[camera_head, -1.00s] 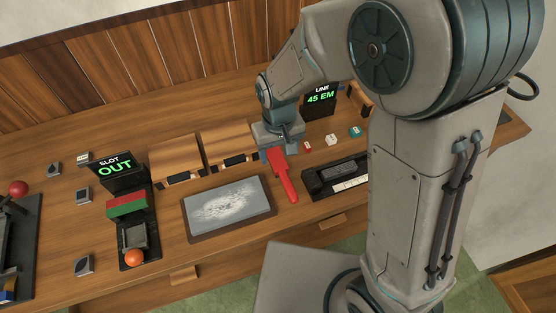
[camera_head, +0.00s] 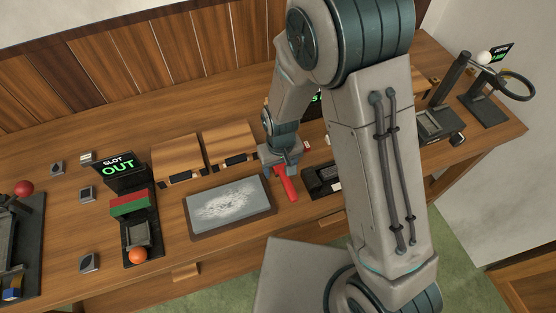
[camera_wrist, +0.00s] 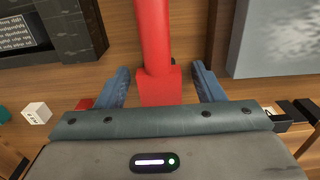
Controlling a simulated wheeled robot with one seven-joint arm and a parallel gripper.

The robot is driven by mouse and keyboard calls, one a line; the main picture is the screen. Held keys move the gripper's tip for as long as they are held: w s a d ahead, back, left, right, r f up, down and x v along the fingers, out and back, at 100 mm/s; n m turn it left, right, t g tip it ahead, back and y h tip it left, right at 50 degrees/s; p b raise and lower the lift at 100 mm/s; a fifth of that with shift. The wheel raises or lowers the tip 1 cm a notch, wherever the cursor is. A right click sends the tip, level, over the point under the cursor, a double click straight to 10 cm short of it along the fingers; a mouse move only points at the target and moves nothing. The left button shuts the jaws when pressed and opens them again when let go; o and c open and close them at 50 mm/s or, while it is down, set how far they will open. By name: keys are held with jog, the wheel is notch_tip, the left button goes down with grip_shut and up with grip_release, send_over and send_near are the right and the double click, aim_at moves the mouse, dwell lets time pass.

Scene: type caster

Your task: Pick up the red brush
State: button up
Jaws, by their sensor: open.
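The red brush (camera_head: 286,184) lies on the wooden table just right of a grey slab. Its handle points toward the table's front edge. My gripper (camera_head: 275,166) is low over the brush's far end and hides part of it. In the wrist view the brush (camera_wrist: 154,45) runs from the top edge down to a wider red block between the two blue fingers. My gripper (camera_wrist: 162,88) is open, with one finger on each side of that block and a visible gap to each.
The grey slab with white powder (camera_head: 231,203) lies close left of the brush. A dark tray (camera_head: 318,183) is close on the right. Small cubes, one white (camera_wrist: 37,113), lie near the gripper. Two wooden cases (camera_head: 177,158) stand behind the slab.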

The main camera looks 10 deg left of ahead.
aim_at(282, 167)
jog(key=c, duration=1.2)
jog(key=shift+r, duration=0.1)
jog(key=shift+r, duration=0.45)
jog(key=r, duration=0.1)
jog(key=r+b, duration=0.1)
jog(key=r, duration=0.1)
jog(key=shift+s+d+r, duration=0.15)
jog(key=shift+d+r, duration=0.05)
jog(key=shift+d, duration=0.15)
jog(key=shift+s+d+r+b, duration=0.35)
jog(key=shift+s+d+r, duration=0.7)
jog(key=shift+d, duration=0.5)
jog(key=shift+s+d+r+b, duration=0.35)
jog(key=shift+s+d+r, duration=0.65)
jog(key=shift+d, duration=0.6)
jog(key=shift+s+d+r+b, duration=0.35)
jog(key=shift+s+d+r, duration=0.45)
jog(key=shift+d+r, duration=0.6)
jog(key=shift+d+f, duration=0.1)
jog(key=shift+f, duration=0.1)
